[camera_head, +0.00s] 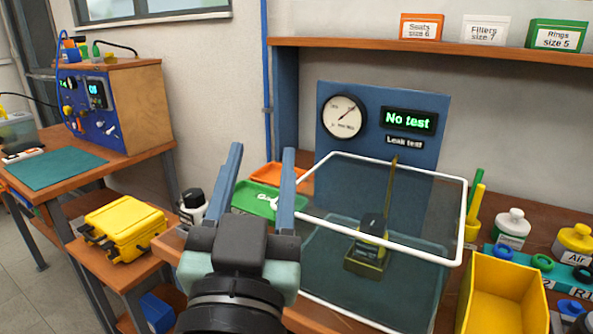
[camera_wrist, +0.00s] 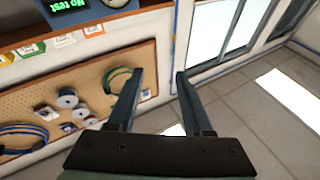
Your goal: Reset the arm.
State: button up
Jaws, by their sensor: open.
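My gripper (camera_head: 258,182) is raised in front of the bench in the head view, its two blue-grey fingers pointing up and spread apart. Nothing is between the fingers. In the wrist view my gripper (camera_wrist: 158,88) also shows open and empty, with a wall corner, a window and the floor beyond it. My gripper appears just left of the clear white-framed cover (camera_head: 463,215) on the bench. Behind that cover stands a small dark and yellow device (camera_head: 371,240). The blue test panel (camera_head: 345,165) behind it has a round gauge and a display reading "No test".
A green tray (camera_head: 245,198) and an orange tray (camera_head: 270,173) lie behind my gripper. A yellow case (camera_head: 122,228) sits on a lower table at left. A yellow bin (camera_head: 505,290) and bottles (camera_head: 512,228) stand at right. A pegboard (camera_wrist: 85,85) shows in the wrist view.

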jog(key=s+d+r+n+t+p, duration=0.1)
jog(key=s+r+t, duration=0.15)
jog(key=r, duration=0.35)
jog(key=s+d+r+t+y, duration=0.1)
jog(key=s+r, duration=0.2)
jog(key=r, duration=0.3)
jog(key=s+d+r+n+t+p, duration=0.1)
jog(key=s+d+r+t, duration=0.1)
jog(key=r, duration=0.4)
notch_tip(320, 180, up, 22)
jog(key=p, duration=2.2)
jog(key=shift+a, duration=0.3)
